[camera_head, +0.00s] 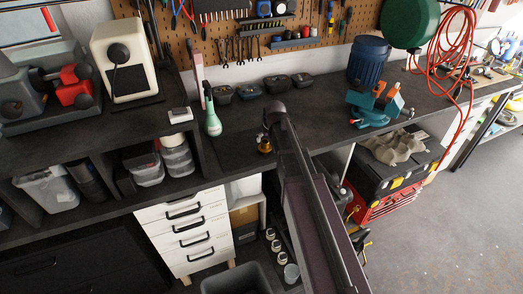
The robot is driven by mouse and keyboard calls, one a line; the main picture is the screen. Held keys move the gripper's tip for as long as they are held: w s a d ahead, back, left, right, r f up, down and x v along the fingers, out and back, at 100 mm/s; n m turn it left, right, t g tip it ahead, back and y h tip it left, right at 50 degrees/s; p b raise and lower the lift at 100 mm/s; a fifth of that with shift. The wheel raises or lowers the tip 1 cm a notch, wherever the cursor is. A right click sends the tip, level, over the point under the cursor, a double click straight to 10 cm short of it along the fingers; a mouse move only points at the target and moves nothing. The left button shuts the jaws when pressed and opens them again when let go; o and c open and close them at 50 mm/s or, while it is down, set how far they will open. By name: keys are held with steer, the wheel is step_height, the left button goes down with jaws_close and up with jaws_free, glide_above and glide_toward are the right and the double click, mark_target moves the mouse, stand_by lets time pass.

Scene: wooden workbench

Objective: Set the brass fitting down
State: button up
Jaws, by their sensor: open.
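The brass fitting (265,147) is a small golden piece near the front edge of the dark workbench (236,150), left of my arm. It looks upright on the bench top, though its base is too small to see clearly. My gripper (265,132) is at the end of my dark arm, right above the fitting and close to it. The jaws are open. My arm link hides part of the gripper, and I cannot tell whether the fingers touch the fitting.
A green spray bottle (212,118) stands left of the gripper. Several dark bowls (249,91) line the back by the pegboard (210,45). A teal vise (375,103) and a blue bin (368,60) stand to the right. White drawers (187,228) are below. Bench space around the fitting is clear.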

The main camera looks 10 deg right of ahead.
mark_target(266, 143)
steer(key=shift+f, duration=0.1)
steer(key=shift+b+x, duration=2.45)
steer(key=shift+x, duration=0.1)
steer(key=shift+a, duration=0.15)
jaws_close()
